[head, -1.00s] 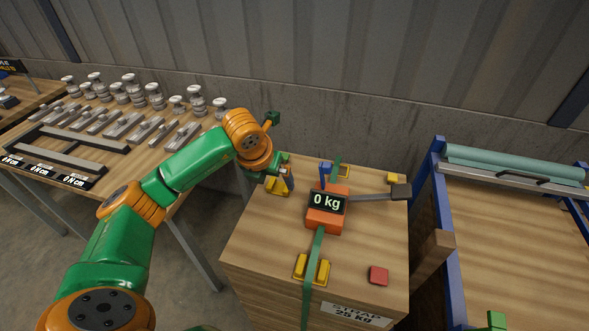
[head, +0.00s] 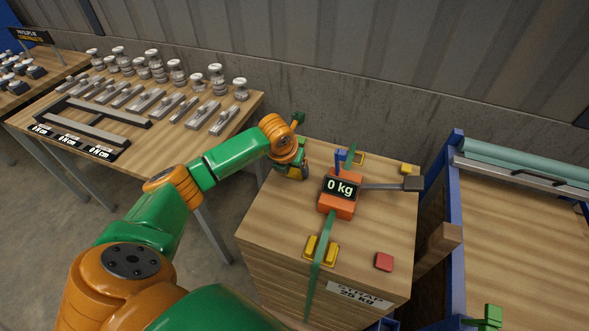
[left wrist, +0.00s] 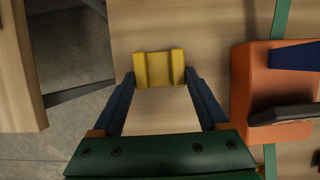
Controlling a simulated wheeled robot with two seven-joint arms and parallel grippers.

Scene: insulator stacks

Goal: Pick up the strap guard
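A yellow strap guard (left wrist: 159,69) lies on the wooden crate top, in the left wrist view between the two blue fingers of my open left gripper (left wrist: 159,77). The fingertips are at either side of it, very close; I cannot tell if they touch it. In the head view my left gripper (head: 291,172) is at the crate's back left corner and mostly hides this guard. Only a green part (head: 487,318) that seems to belong to my right arm shows at the lower right; its fingers do not show clearly.
An orange tensioner (head: 338,206) reading 0 kg, with a grey lever (head: 392,187), sits on the green strap (head: 322,257) right of my left gripper. Other yellow guards (head: 331,252) and a red block (head: 384,261) lie on the crate. A table with insulators (head: 215,75) stands left.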

